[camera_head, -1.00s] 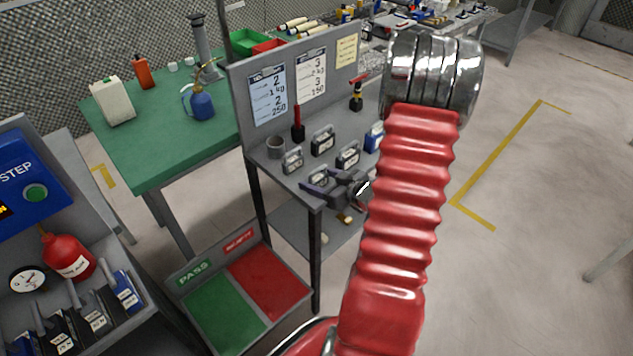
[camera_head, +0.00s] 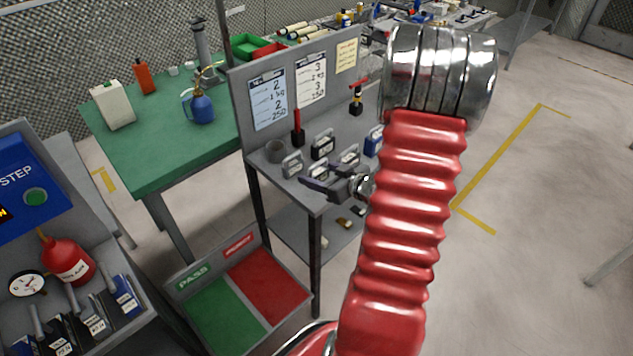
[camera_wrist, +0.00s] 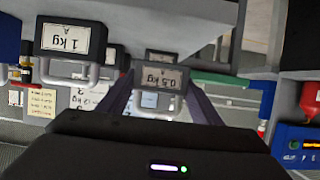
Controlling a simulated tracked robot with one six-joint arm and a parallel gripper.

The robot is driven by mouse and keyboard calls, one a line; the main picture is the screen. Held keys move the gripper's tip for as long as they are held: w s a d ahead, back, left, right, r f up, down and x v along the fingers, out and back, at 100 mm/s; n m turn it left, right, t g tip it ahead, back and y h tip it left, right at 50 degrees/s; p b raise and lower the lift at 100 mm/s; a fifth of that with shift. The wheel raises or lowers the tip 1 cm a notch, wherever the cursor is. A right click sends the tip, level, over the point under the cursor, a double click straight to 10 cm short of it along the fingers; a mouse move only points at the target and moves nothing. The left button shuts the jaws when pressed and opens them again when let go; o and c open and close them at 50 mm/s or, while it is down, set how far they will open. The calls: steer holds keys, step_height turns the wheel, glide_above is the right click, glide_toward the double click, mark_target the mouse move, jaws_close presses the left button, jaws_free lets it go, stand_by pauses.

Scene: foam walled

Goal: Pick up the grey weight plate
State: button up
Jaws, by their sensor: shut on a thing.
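The grey weight plate (camera_wrist: 165,84), a small block with a "0.5 kg" label and a handle, sits between the fingers of my gripper (camera_wrist: 161,105) in the wrist view, which looks upside down. My gripper is shut on it. In the head view my gripper (camera_head: 311,181) is at the front edge of the grey bench, and the arm hides part of it. I cannot tell in that view whether the plate is clear of the bench. A "1 kg" weight (camera_wrist: 72,40) stands beside it in the wrist view.
More weights stand close by on the grey bench: a grey one (camera_head: 292,166), a black one (camera_head: 322,146) and a blue one (camera_head: 373,141). A backboard (camera_head: 285,65) rises behind. A green and red tray (camera_head: 237,308) lies below.

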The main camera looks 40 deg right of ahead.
mark_target(319, 162)
steer(key=shift+r, duration=3.05)
steer(key=shift+f, duration=0.1)
steer(key=d+m+h, duration=0.3)
steer(key=d, duration=0.3)
steer(key=w+a+r+h, duration=0.1)
steer(key=w+a+r, duration=0.1)
steer(key=w+a, duration=1.05)
steer(key=w+a+n+y, duration=0.2)
steer(key=w+a+y, duration=0.1)
steer(key=a, duration=2.2)
steer(key=shift+w+a+r+n+y, duration=0.2)
steer(key=shift+a+r+n+y, duration=0.1)
steer(key=shift+a, duration=0.05)
